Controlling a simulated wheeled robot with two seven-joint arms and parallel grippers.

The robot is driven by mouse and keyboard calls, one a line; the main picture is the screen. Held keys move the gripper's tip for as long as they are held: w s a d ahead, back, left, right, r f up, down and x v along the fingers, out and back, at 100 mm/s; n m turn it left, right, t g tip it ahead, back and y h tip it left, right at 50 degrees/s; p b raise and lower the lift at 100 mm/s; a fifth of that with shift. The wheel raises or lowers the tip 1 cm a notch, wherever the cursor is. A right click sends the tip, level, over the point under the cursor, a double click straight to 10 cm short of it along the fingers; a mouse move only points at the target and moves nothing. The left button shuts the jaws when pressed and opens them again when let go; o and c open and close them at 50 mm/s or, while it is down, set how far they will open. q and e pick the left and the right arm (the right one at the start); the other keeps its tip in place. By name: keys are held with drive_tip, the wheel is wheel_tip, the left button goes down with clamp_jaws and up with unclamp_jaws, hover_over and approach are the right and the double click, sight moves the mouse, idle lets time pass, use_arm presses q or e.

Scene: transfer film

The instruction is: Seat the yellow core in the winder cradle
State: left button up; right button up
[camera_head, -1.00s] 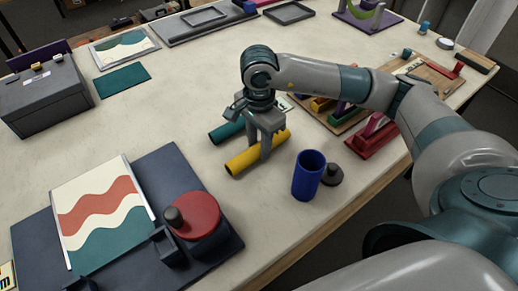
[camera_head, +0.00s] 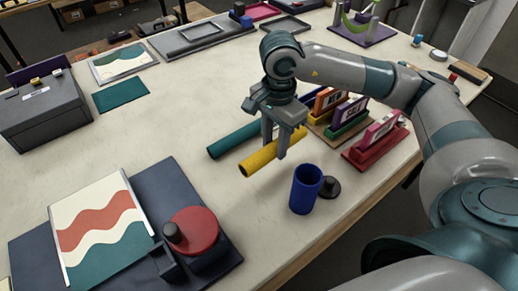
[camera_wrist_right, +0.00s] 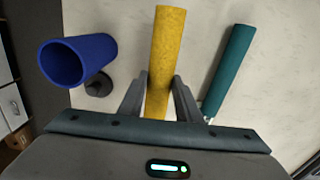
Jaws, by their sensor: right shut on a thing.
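The yellow core (camera_head: 262,158) is a long cylinder. My right gripper (camera_head: 282,152) is shut on it, and it appears raised above the table. In the right wrist view the yellow core (camera_wrist_right: 165,60) runs between the two fingers (camera_wrist_right: 158,108). At the front left is a dark blue base (camera_head: 170,185) bearing a striped picture panel (camera_head: 98,222) and a red disc with a dark knob (camera_head: 197,228). A dark bracket (camera_head: 165,258) stands beside the disc; I cannot tell for sure which part is the winder cradle. My left gripper is not in view.
A teal core (camera_head: 233,137) lies behind the yellow one. A blue cup (camera_head: 305,190) and a black knobbed piece (camera_head: 330,187) stand close on the right. Colored racks (camera_head: 372,145) stand below my right arm. The middle-left table (camera_head: 130,130) is clear.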

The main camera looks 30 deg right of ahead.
sight(251, 159)
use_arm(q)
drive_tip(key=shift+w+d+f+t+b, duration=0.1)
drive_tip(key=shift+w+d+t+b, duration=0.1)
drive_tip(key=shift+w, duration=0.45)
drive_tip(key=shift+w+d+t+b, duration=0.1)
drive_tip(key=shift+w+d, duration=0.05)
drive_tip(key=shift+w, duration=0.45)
use_arm(e)
drive_tip(key=s+d+r, duration=0.4)
drive_tip(key=d, duration=0.2)
drive_tip(key=shift+r, duration=0.15)
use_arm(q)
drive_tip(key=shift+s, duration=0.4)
use_arm(e)
drive_tip(key=shift+a, duration=0.1)
